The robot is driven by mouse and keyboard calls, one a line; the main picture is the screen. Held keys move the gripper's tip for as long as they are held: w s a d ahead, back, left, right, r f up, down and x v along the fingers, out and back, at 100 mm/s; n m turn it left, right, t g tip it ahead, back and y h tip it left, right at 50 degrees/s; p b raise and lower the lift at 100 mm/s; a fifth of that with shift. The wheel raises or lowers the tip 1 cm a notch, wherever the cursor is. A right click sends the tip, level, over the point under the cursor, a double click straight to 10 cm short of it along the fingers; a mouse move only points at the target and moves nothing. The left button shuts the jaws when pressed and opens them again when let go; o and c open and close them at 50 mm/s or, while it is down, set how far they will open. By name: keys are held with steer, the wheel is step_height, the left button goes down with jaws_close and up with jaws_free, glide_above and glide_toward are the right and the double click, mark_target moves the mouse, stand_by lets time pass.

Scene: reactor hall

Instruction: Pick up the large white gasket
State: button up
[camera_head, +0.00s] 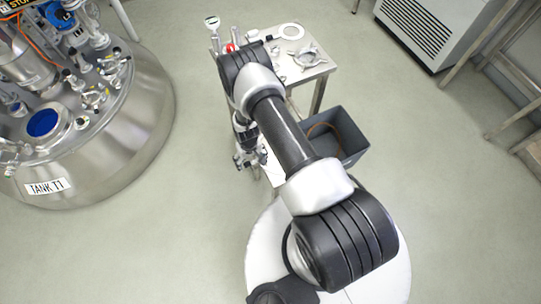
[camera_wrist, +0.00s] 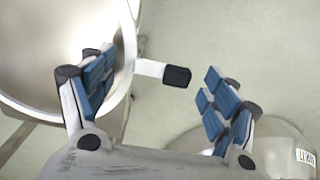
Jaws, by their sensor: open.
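A metal clamp (camera_head: 308,56) lies near the gasket. A grey bin (camera_head: 352,135) stands before the table. Tank T1 (camera_head: 120,140) is at left, a vented cabinet (camera_head: 425,30) at right.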

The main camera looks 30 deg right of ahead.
steer(key=shift+c, duration=0.5)
steer(key=c, duration=0.8)
steer(key=shift+s+f, duration=0.1)
steer(key=shift+s, duration=0.1)
jaws_close()
